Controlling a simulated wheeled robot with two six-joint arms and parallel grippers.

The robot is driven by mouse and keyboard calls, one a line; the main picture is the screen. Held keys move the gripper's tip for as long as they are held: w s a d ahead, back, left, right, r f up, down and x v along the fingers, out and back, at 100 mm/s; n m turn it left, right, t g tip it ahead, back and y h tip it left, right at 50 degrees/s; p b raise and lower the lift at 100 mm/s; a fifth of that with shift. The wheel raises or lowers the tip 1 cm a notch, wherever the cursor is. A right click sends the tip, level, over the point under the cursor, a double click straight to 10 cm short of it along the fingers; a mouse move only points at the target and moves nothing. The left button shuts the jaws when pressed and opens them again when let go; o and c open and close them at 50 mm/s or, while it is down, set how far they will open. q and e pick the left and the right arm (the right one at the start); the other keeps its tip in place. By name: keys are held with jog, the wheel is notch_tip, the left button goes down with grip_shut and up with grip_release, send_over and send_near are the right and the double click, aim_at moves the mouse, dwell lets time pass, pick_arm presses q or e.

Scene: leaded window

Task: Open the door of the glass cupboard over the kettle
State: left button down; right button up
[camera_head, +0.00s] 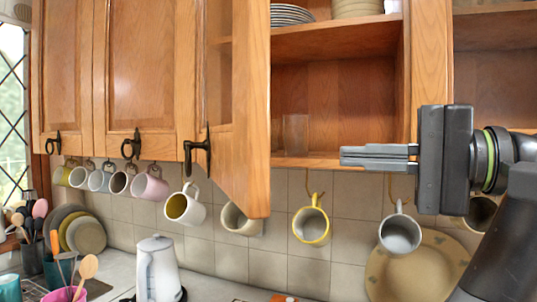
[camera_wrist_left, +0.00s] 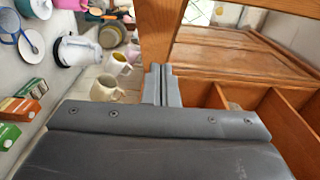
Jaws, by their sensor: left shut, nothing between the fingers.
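The wooden cupboard door with a glass pane (camera_head: 254,110) stands swung outward, its near edge toward me, with the cupboard interior (camera_head: 335,90) exposed to its right. A black handle (camera_head: 197,152) shows at the door's left side. The white kettle (camera_head: 158,270) stands on the counter below; it also shows in the left wrist view (camera_wrist_left: 76,51). My left gripper (camera_head: 345,157) is shut and empty, pointing left before the cupboard's lower edge, right of the door and apart from it in the head view. Its closed fingers show in the wrist view (camera_wrist_left: 163,72). My right gripper is not in view.
Mugs hang below the cupboards, including a yellow-rimmed one (camera_head: 311,222) and a grey one (camera_head: 400,235) under my arm. Stacked plates (camera_head: 290,14) and a glass (camera_head: 296,135) stand inside. Closed wooden doors (camera_head: 140,75) are at left. Utensils (camera_head: 88,267) stand on the counter.

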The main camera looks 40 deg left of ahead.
pick_arm(q)
jog(key=s+a+p, duration=0.3)
jog(key=s+a, duration=0.2)
jog(key=a, duration=0.5)
jog(key=shift+a, duration=0.3)
